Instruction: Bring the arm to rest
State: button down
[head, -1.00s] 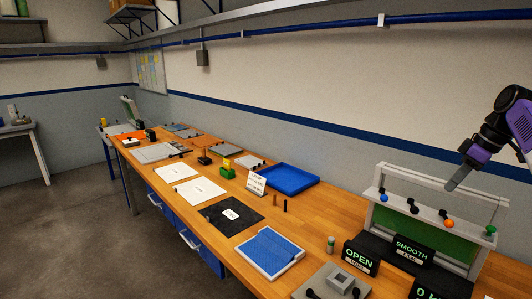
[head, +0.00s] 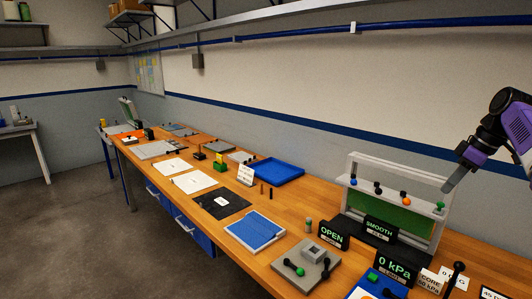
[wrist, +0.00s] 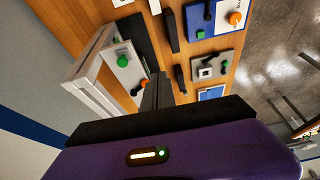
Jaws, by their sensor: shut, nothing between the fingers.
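My gripper (head: 448,187) is at the right of the head view, raised in front of the wall and beside the top right of a white frame. Its fingers are together with nothing between them. In the wrist view my gripper (wrist: 158,92) points down over the bench, its fingers dark and close together. The white frame (head: 440,165) stands on the bench with a green panel (head: 395,214) and a row of coloured knobs. Its green knob (head: 440,206) is below my fingertips, apart from them as far as I can tell.
A long wooden bench (head: 290,207) runs along the wall with white, black and blue mats and a blue tray (head: 277,171). Signs reading OPEN (head: 332,234), SMOOTH (head: 380,229) and 0 kPa (head: 395,267) stand near the frame. Open floor (head: 80,230) lies at the left.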

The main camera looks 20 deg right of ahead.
jog(key=w+d+r+m+t+h, duration=0.3)
jog(key=w+d+r+t+h, duration=0.15)
jog(key=w+d+r, duration=0.2)
jog(key=w+a+f+m+t+h, duration=0.2)
jog(key=w+a+f+t+h, duration=0.1)
jog(key=w+f, duration=0.4)
jog(key=s+a+f+m+t, duration=0.2)
jog(key=s+a+f, duration=0.2)
jog(key=a+f, duration=0.6)
jog(key=s+a+f+m+t, duration=0.1)
jog(key=s+a+f+t, duration=0.2)
jog(key=a+f, duration=0.8)
jog(key=s+a+t+b, duration=0.1)
jog(key=s+a+t, duration=0.1)
jog(key=s+a, duration=1.9)
jog(key=s+a+n+g+y, duration=0.1)
jog(key=s+a, duration=0.3)
jog(key=s, duration=0.4)
jog(key=s+a+n+g+y, duration=0.1)
jog(key=s+a+y, duration=0.2)
jog(key=s, duration=0.5)
jog(key=s+a+n+g+y+b, duration=0.1)
jog(key=s+a+n+y, duration=0.1)
jog(key=s+a, duration=0.3)
jog(key=s, duration=0.4)
jog(key=shift+a+f, duration=0.15)
jog(key=shift+a, duration=0.25)
